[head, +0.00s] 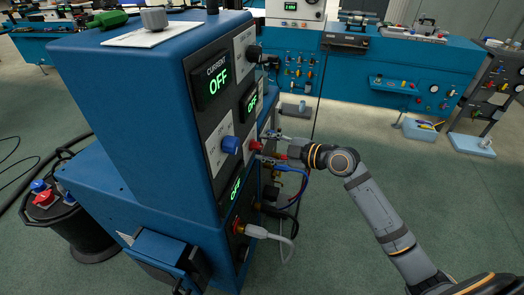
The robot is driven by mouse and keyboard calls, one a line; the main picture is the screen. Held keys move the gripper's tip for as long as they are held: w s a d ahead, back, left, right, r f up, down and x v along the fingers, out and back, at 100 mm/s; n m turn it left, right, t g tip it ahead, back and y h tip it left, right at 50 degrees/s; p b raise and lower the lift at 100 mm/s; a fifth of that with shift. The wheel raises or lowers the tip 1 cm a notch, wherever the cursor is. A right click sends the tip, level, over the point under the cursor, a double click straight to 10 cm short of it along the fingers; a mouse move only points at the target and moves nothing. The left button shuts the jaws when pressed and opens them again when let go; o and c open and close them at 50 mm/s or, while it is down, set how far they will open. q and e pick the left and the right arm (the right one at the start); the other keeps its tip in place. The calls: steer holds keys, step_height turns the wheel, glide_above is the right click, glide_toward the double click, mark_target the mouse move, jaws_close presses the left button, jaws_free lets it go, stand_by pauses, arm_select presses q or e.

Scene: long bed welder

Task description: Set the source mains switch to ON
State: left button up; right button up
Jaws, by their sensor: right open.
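The blue source cabinet (140,110) stands left of centre, with its dark control face turned to the right. Its upper display (217,80) reads CURRENT OFF, and two lower displays (251,103) (236,188) also read OFF. A red rotary switch (255,146) sits on the face beside my right gripper (270,146). That gripper is open, its fingers pointing left at the red switch; I cannot tell whether they touch it. The switch's label is too small to read, so I cannot confirm that it is the mains switch. My left gripper is out of view.
A blue knob (230,145) sits on a white plate to the left of the red switch. Cables and a white plug (257,231) project from the lower face. A black drum (82,228) stands at left.

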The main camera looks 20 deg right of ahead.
steer(key=shift+x, duration=1)
steer(key=shift+s, duration=0.1)
steer(key=c, duration=0.9)
